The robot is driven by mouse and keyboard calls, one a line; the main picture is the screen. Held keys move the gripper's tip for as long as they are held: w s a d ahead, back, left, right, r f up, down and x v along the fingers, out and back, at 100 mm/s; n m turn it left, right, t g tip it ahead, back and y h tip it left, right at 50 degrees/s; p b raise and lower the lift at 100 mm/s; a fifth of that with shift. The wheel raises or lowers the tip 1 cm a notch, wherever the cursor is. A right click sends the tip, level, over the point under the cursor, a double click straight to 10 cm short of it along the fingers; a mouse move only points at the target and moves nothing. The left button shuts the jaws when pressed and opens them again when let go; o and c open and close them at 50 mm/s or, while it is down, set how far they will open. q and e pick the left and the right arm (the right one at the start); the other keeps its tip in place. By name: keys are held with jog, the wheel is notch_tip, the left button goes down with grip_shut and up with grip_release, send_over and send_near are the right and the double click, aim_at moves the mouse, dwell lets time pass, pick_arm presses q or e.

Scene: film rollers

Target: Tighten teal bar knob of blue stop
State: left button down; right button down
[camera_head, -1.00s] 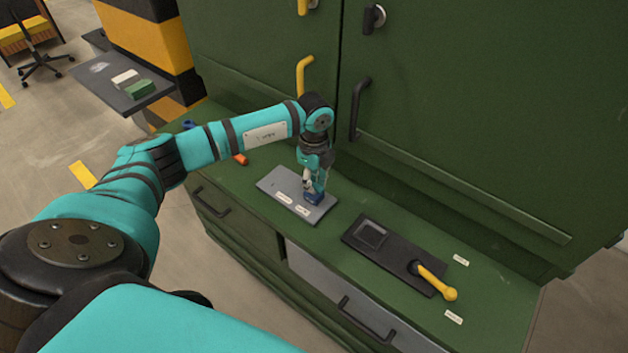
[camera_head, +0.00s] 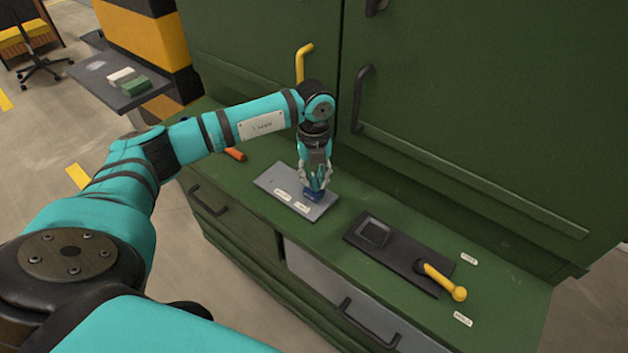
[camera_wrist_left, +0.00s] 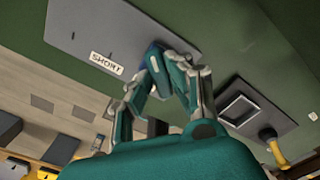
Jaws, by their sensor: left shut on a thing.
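The blue stop (camera_head: 313,195) stands on a grey plate (camera_head: 268,179) on the green cabinet top. It also shows in the left wrist view (camera_wrist_left: 152,50), partly hidden by my fingers. My left gripper (camera_head: 315,184) points down right above the stop, its fingers closed around the teal bar knob (camera_wrist_left: 160,75) on it. White labels lie along the plate's front; one reads SHORT (camera_wrist_left: 107,63) in the left wrist view. My right gripper is not in view.
Tall green cabinet doors with a yellow handle (camera_head: 302,62) and a dark handle rise behind. An orange item (camera_head: 235,154) lies left of the plate.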

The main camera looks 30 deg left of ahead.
aim_at(314, 180)
pick_arm(q)
jog(key=m+b, duration=0.2)
jog(key=m, duration=0.3)
jog(key=shift+b, duration=0.4)
jog(key=shift+m+b, duration=0.75)
jog(key=shift+m, duration=1.35)
jog(key=c, duration=1.2)
grip_release()
jog(key=shift+c, duration=0.2)
jog(key=shift+r, duration=0.1)
notch_tip(314, 180, up, 12)
jog(key=shift+s, duration=0.1)
